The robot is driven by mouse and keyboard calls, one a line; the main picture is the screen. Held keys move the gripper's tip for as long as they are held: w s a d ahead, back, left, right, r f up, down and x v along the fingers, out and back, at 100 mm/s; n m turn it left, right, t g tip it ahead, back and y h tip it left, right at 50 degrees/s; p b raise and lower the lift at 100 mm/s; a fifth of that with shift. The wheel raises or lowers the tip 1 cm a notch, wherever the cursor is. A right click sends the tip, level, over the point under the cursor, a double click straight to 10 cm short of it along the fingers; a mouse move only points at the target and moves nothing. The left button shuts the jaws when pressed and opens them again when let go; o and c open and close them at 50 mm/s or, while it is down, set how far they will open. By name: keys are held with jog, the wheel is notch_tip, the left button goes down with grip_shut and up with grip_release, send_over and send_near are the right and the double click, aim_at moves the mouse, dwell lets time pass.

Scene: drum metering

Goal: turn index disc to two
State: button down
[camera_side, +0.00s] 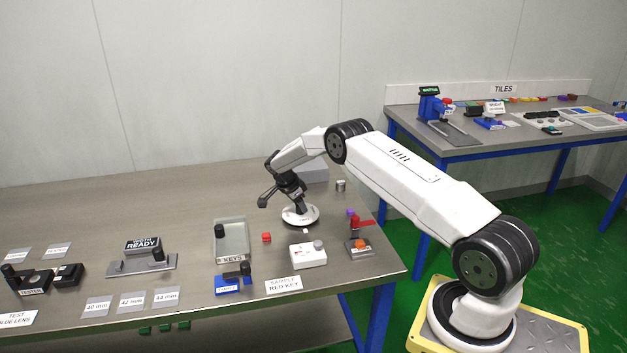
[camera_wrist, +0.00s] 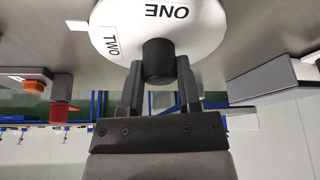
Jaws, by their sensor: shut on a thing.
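The white index disc (camera_side: 300,221) lies on the grey table below my gripper (camera_side: 295,199) in the side view. In the wrist view the disc (camera_wrist: 195,35) carries the labels ONE (camera_wrist: 166,11) and TWO (camera_wrist: 112,40), with TWO toward its left edge near a small white mark (camera_wrist: 76,26). A dark round knob (camera_wrist: 158,62) stands at its centre. My gripper (camera_wrist: 158,78) is shut on this knob, one finger on each side. The far side of the disc is cut off by the picture edge.
A white box with a grey button (camera_side: 308,256), a red-topped device (camera_side: 359,244), a red cube (camera_side: 266,237) and a KEYS tray (camera_side: 231,240) stand nearby. A grey block (camera_side: 314,172) and a small metal cylinder (camera_side: 340,185) are behind. The table's left rear is clear.

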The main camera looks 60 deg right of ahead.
aim_at(291, 215)
jog(key=shift+m, duration=0.4)
jog(key=shift+c, duration=1.5)
grip_release()
jog(key=shift+r, duration=0.15)
jog(key=v, duration=0.7)
jog(key=shift+w+r, duration=0.2)
jog(key=shift+r, duration=0.05)
jog(key=shift+a, duration=0.1)
